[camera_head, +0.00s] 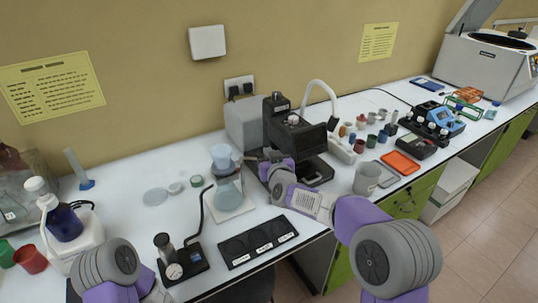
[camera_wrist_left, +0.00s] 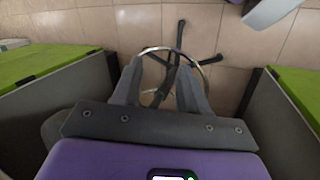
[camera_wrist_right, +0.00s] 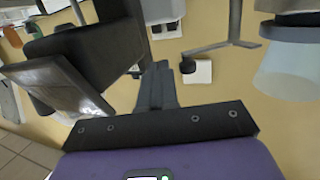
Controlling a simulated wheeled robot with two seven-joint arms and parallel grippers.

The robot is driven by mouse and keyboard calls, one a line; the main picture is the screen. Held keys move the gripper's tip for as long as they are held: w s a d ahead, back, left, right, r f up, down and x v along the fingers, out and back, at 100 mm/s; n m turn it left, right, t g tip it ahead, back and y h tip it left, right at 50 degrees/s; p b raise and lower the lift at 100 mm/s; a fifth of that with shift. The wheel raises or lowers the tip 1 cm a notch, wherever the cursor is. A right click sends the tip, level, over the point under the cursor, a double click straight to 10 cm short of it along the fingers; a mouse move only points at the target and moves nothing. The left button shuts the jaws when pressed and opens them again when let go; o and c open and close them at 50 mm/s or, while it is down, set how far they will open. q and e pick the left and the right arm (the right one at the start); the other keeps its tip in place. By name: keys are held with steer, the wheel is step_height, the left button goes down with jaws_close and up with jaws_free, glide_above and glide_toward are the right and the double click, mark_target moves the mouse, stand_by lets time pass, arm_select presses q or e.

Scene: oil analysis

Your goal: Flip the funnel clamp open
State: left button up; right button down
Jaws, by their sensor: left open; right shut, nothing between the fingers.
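The pale blue funnel (camera_head: 222,154) stands upright on the conical flask (camera_head: 229,192) on a white square base. A translucent funnel part (camera_wrist_right: 288,75) also shows at the right of the right wrist view, with a dark band (camera_wrist_right: 290,32) above it. I cannot make out the clamp or its state for certain. My right gripper (camera_head: 264,157) is just right of the funnel at about the height of its lower part. Its fingers (camera_wrist_right: 160,72) are together and empty, apart from the funnel. My left gripper (camera_wrist_left: 166,68) is open and empty, pointing at the floor.
A black microscope-like instrument (camera_head: 300,135) stands close behind my right gripper. A thin black bent tube (camera_head: 203,212) rises from a gauge pump (camera_head: 182,264) in front. A black labelled tray (camera_head: 257,243) lies near the front edge. A stool base (camera_wrist_left: 178,62) shows below my left gripper.

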stand_by(0.8)
steer(key=s+d+r+b, duration=0.1)
steer(key=s+d+r, duration=0.1)
steer(key=s+d, duration=0.6)
steer(key=v, duration=0.3)
steer(key=shift+f, duration=0.2)
steer(key=shift+a, duration=0.1)
